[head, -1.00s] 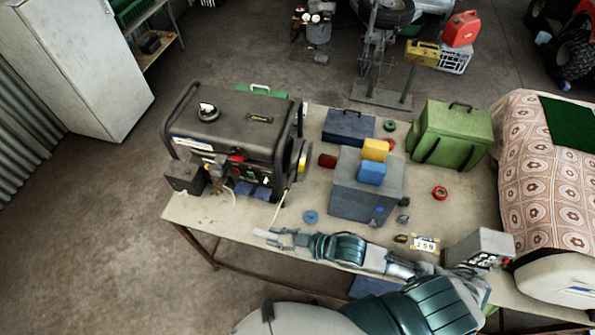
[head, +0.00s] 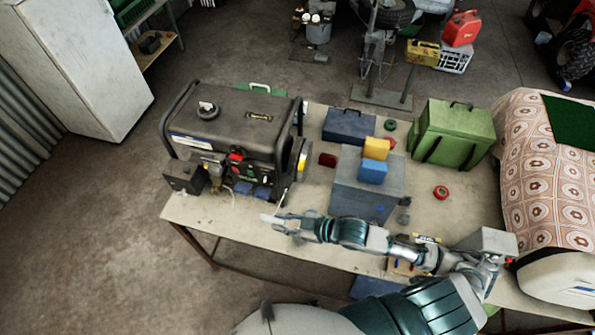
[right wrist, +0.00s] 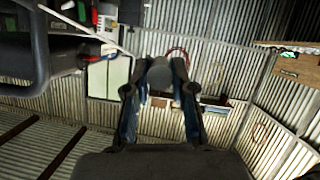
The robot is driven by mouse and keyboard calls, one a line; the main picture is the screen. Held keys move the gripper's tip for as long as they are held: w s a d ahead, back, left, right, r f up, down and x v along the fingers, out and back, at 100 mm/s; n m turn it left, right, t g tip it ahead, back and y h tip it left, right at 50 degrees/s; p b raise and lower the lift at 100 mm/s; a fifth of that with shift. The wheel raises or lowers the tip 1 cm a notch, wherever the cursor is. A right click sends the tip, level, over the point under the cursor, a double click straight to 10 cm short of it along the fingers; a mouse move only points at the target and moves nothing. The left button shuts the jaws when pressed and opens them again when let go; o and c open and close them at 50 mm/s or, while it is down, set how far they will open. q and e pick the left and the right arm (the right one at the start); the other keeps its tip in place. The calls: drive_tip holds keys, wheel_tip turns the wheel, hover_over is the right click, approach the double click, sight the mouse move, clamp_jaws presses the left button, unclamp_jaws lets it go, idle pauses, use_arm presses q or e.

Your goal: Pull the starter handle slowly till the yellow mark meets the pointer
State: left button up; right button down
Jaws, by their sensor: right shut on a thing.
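The black generator (head: 228,128) stands at the left end of the table. The round starter housing on its right side carries a yellow mark (head: 302,164). I cannot make out the pointer. A pale cord (head: 285,197) runs from the housing down to my right gripper (head: 270,222), at the table's front edge. In the right wrist view the gripper (right wrist: 160,78) is shut on a grey cylindrical starter handle (right wrist: 158,75). My left gripper is not in view.
A grey box (head: 366,185) with a yellow block (head: 376,148) and a blue block (head: 372,171) on it stands right of the generator. A green case (head: 452,132) is behind. A red tape roll (head: 441,192) lies on the table (head: 460,215).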

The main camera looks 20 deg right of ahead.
drive_tip(key=w+d+f+b, duration=0.4)
drive_tip(key=w+d+b, duration=0.2)
drive_tip(key=w, duration=0.3)
drive_tip(key=shift+w+d+f+b, duration=0.15)
drive_tip(key=shift+d+f+b, duration=0.15)
drive_tip(key=shift+b, duration=0.45)
drive_tip(key=c, duration=0.9)
unclamp_jaws()
drive_tip(key=shift+r, duration=0.15)
